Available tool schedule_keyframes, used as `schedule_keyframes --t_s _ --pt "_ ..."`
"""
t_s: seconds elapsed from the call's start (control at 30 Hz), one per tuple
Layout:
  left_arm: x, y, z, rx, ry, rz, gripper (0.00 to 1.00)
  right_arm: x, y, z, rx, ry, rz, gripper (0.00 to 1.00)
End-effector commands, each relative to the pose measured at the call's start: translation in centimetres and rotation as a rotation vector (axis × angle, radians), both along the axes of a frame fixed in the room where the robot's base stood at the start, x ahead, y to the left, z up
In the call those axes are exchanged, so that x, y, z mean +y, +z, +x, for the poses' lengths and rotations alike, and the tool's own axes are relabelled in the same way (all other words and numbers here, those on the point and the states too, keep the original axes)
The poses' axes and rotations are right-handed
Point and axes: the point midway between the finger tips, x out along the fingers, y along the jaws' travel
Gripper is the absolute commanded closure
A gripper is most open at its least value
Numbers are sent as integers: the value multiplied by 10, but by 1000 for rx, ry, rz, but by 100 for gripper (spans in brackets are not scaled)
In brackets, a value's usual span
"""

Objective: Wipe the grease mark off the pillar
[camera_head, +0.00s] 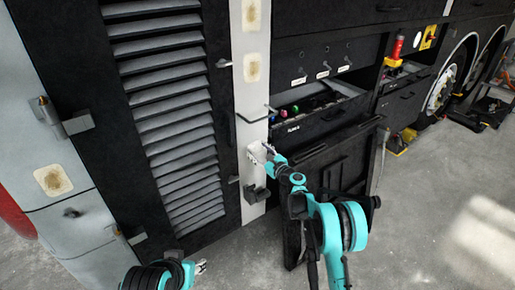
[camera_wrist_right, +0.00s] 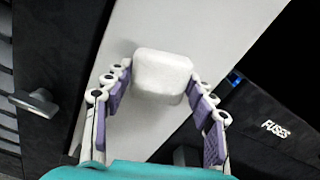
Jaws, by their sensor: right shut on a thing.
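The pale pillar (camera_head: 246,105) runs down between the louvred black door and the open black lockers. Two tan smudges with pale edges, an upper one (camera_head: 251,15) and a lower one (camera_head: 251,67), show on its upper part; I cannot tell which is the grease mark. My right gripper (camera_head: 262,155) is low in front of the pillar, below both smudges. In the right wrist view the gripper (camera_wrist_right: 158,100) is shut on a white rounded block (camera_wrist_right: 162,70), with the pillar behind it; contact cannot be told. My left gripper (camera_head: 200,267) is low at bottom left, its fingers unclear.
A similar tan smudge (camera_head: 53,180) is on the white panel at left. A louvred door (camera_head: 165,110) lies left of the pillar. An open drawer (camera_head: 320,118) and a lowered dark flap (camera_head: 345,165) stand at its right.

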Motion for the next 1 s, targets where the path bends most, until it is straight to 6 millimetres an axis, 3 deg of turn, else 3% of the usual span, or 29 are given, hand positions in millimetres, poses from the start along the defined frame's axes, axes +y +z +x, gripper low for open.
schedule_keyframes --t_s 0.5,0.83,1.0 --pt "0 0 0 0 0 0 59 2 -33 2 0 0 0 67" --pt "0 0 0 0 0 0 59 2 -34 1 0 1 0 67" --pt "0 0 0 0 0 0 59 -8 -34 -10 0 -1 0 67"
